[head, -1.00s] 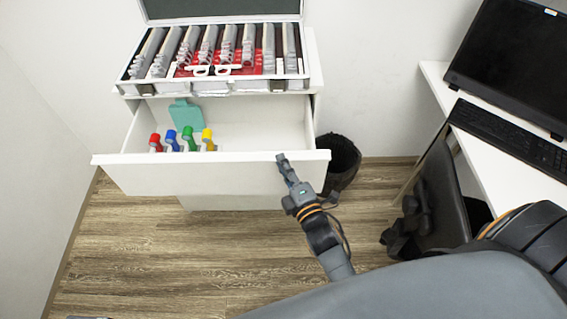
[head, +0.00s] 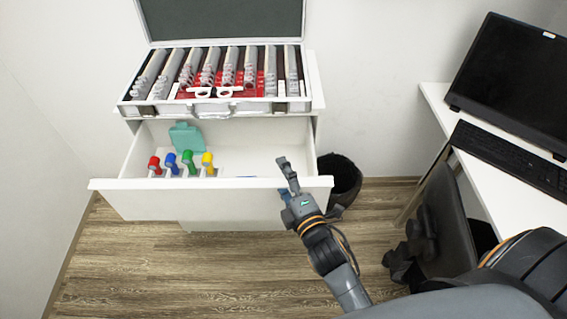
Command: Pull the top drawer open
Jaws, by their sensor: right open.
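The white top drawer (head: 160,200) stands pulled out from the cabinet, with its inside showing. In it are a teal piece (head: 187,137), several handles with red, blue, green and yellow ends (head: 188,157), and a sliver of something blue near the front panel. My right gripper (head: 286,177) is open at the right part of the drawer's front panel. One finger reaches above the panel's top edge and the other is low, in front of the panel. I cannot tell whether they touch it. My left gripper is not in view.
An open case of lens rows (head: 135,104) sits on the cabinet. A black bin (head: 340,176) stands right of the drawer. A white desk (head: 436,98) with a monitor (head: 515,75) and keyboard (head: 510,157) is at right. The wood floor (head: 180,270) in front is clear.

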